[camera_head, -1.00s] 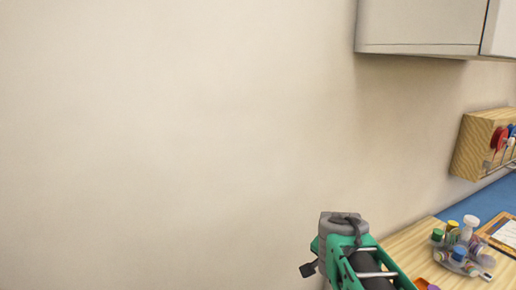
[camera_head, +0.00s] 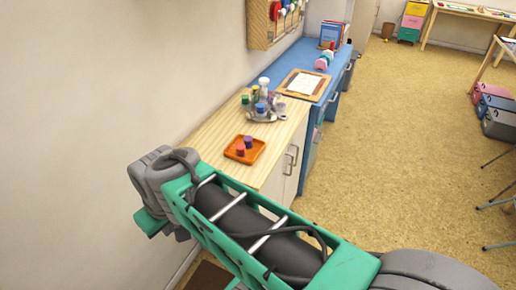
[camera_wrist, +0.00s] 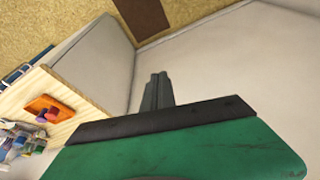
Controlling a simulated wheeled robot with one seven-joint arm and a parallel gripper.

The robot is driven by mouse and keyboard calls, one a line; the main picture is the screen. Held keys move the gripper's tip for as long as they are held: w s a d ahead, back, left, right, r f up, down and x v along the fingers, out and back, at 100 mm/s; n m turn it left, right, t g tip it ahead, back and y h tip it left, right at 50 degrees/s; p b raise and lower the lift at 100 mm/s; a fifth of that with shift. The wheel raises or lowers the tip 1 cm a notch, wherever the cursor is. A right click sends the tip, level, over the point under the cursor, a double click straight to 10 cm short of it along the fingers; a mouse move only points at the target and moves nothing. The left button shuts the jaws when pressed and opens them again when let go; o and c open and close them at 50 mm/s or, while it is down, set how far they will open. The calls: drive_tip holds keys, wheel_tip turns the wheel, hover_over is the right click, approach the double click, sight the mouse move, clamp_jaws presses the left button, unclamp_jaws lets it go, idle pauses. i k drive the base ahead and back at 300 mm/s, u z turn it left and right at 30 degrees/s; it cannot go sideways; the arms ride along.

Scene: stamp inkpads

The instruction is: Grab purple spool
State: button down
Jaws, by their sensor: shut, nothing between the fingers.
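A small purple cylinder (camera_head: 240,150) stands on an orange tray (camera_head: 259,150) beside a red one (camera_head: 248,142). It is too small to tell whether it is a spool. The tray (camera_wrist: 36,104) also shows at the left in the wrist view, with the purple cylinder (camera_wrist: 41,119) and the red one on it. My gripper (camera_wrist: 158,78) is shut and empty in the wrist view, pointing at bare pale surfaces, well apart from the tray. In the head view my arm crosses the foreground, and the fingers are not seen.
The wooden counter (camera_head: 215,133) also bears a grey carousel (camera_head: 266,113) of coloured bottles. A wooden wall rack (camera_head: 262,28) holds coloured round items. The floor (camera_head: 400,130) to the right is mostly open.

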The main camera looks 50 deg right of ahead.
sight(247, 140)
drive_tip(key=z, duration=0.65)
drive_tip(key=i, duration=0.25)
drive_tip(key=u, duration=3.3)
drive_tip(key=k, duration=2.65)
drive_tip(key=u, duration=0.5)
